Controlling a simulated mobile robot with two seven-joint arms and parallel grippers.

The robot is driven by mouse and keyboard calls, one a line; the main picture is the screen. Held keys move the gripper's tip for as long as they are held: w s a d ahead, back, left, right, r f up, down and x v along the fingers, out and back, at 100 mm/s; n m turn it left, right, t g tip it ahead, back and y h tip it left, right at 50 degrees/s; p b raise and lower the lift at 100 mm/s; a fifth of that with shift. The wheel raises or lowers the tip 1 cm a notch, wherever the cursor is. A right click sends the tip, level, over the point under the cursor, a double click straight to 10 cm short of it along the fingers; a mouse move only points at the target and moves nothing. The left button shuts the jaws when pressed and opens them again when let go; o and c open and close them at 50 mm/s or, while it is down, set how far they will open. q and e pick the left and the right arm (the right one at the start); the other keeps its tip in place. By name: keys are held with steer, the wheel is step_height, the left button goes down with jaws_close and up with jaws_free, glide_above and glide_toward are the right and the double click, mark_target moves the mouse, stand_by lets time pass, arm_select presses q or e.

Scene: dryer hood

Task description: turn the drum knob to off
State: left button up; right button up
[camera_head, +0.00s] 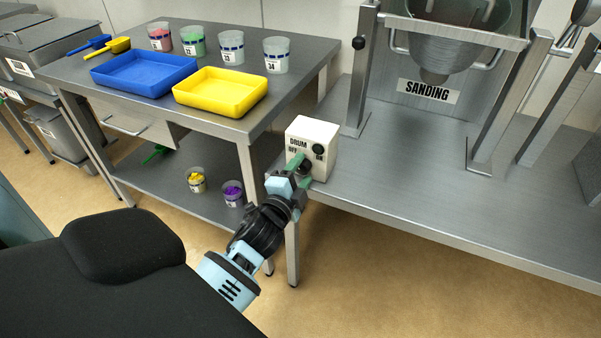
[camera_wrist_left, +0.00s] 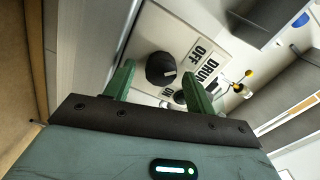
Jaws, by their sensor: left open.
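The white drum control box (camera_head: 325,137) stands at the left end of the metal bench, with DRUM, OFF and ON printed on its face. Its dark knob (camera_head: 306,167) is partly hidden by my left gripper in the head view. In the left wrist view, the black round knob (camera_wrist_left: 160,69) shows between the two green fingers, with a pale mark on its face. My left gripper (camera_head: 302,170) is open, with a finger to either side of the knob. Whether the fingers touch it cannot be told. My right gripper is not in view.
The SANDING drum (camera_head: 447,45) stands behind on the bench (camera_head: 420,185). The left table holds a blue tray (camera_head: 143,75), a yellow tray (camera_head: 220,92) and several cups. The bench front is clear.

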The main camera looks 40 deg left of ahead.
arm_select(q)
steer(key=shift+s, duration=0.1)
steer(key=v, duration=0.7)
steer(key=shift+s, duration=0.35)
